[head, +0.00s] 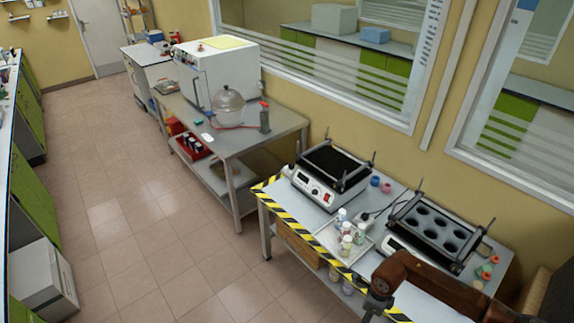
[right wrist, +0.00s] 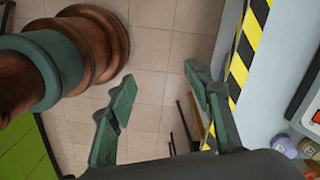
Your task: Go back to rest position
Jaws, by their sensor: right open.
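My right gripper (right wrist: 158,92) is open in the right wrist view, with nothing between its two green fingers. It is over the tiled floor, beside the black-and-yellow striped edge of the near table (right wrist: 237,72). In the head view my brown right arm comes in at the bottom right, over the front of that table (head: 312,208). The gripper's fingers cannot be made out there. My left gripper is in neither view.
The near table holds a shaker with a black top (head: 331,165), a rack with round holes (head: 432,228) and several small bottles (head: 346,245) on a tray. A farther table (head: 262,128) bears a white oven (head: 218,72) and a glass dome (head: 229,103).

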